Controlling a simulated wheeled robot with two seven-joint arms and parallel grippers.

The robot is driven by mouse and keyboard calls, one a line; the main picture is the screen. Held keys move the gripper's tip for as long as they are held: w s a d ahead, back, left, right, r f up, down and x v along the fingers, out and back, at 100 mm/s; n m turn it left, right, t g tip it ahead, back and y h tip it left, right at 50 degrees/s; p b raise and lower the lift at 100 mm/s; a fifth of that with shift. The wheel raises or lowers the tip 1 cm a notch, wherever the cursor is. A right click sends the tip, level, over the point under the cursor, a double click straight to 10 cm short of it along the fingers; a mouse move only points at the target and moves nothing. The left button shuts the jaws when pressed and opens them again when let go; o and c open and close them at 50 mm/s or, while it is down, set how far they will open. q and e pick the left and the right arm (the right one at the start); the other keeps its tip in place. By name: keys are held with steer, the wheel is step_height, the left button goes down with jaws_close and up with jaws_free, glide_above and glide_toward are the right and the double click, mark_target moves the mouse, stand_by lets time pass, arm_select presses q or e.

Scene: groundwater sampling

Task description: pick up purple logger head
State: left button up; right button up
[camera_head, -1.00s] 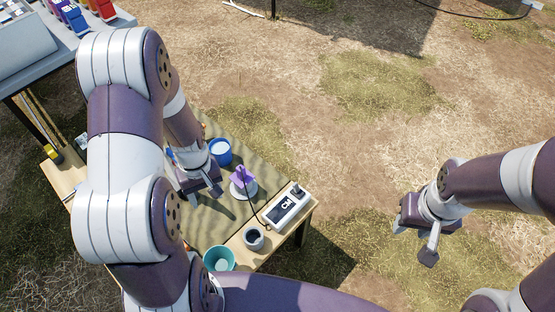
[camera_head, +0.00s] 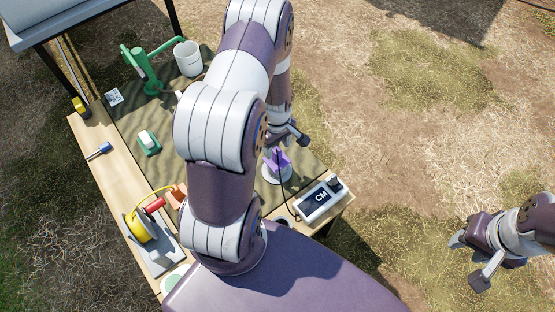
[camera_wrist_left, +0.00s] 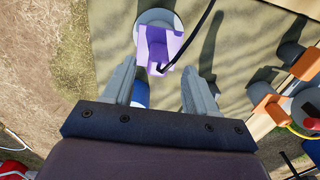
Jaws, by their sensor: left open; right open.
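The purple logger head (camera_head: 279,159) stands upright on a round white base (camera_head: 285,179) on the table's mat, near its right edge. In the left wrist view the purple logger head (camera_wrist_left: 160,46) is just beyond the fingertips, roughly midway between them, with a black cable beside it. My left gripper (camera_head: 288,143) is open and close to the logger head, on its far side in the head view. Its fingers (camera_wrist_left: 158,75) hold nothing. My right gripper (camera_head: 468,263) is open and empty over bare ground at the right.
The white CM meter (camera_head: 321,199) lies right of the logger head. A blue object (camera_wrist_left: 141,94) shows between my left fingers, lower down. A green pump (camera_head: 147,69), white bucket (camera_head: 188,59) and yellow cable reel (camera_head: 139,227) are farther left. My left arm hides mid-table.

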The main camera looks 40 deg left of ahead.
mark_target(277, 150)
arm_select(q)
step_height(277, 150, down, 6)
steer(key=shift+w+a+r+b, duration=0.1)
steer(key=shift+w+b, duration=0.05)
steer(key=shift+b, duration=0.85)
steer(key=shift+r, duration=0.1)
jaws_close()
